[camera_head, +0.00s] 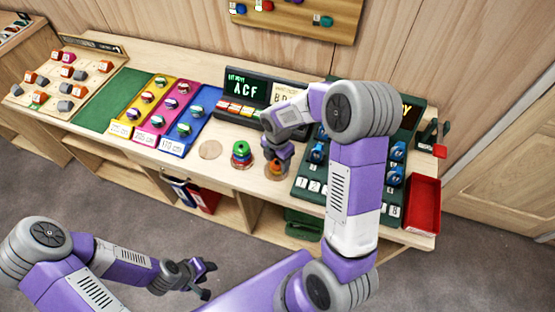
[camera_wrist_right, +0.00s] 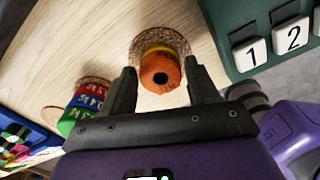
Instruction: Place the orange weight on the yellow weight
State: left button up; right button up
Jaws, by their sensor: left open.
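The orange weight (camera_wrist_right: 160,74) is a short cylinder. It appears to rest on top of the yellow weight (camera_wrist_right: 157,50), which shows only as a thin band, on a round cork pad. In the head view the orange weight (camera_head: 277,168) is partly hidden below my right gripper (camera_head: 278,157). In the right wrist view my right gripper (camera_wrist_right: 160,80) has its two fingers on either side of the orange weight, with small gaps between. My left gripper (camera_head: 203,279) is open and empty, low in front of the table.
A stack of coloured weights (camera_head: 241,154) with red and green stands on a cork pad to the left. An empty cork pad (camera_head: 210,149) lies further left. A green board (camera_head: 310,185) with numbered tiles is close on the right, and a red tray (camera_head: 423,203) beyond it.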

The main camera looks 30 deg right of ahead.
aim_at(278, 162)
jog(key=shift+o, duration=1.1)
jog(key=shift+r, duration=0.25)
notch_tip(278, 162, up, 12)
jog(key=p, duration=0.2)
jog(key=shift+p, duration=0.35)
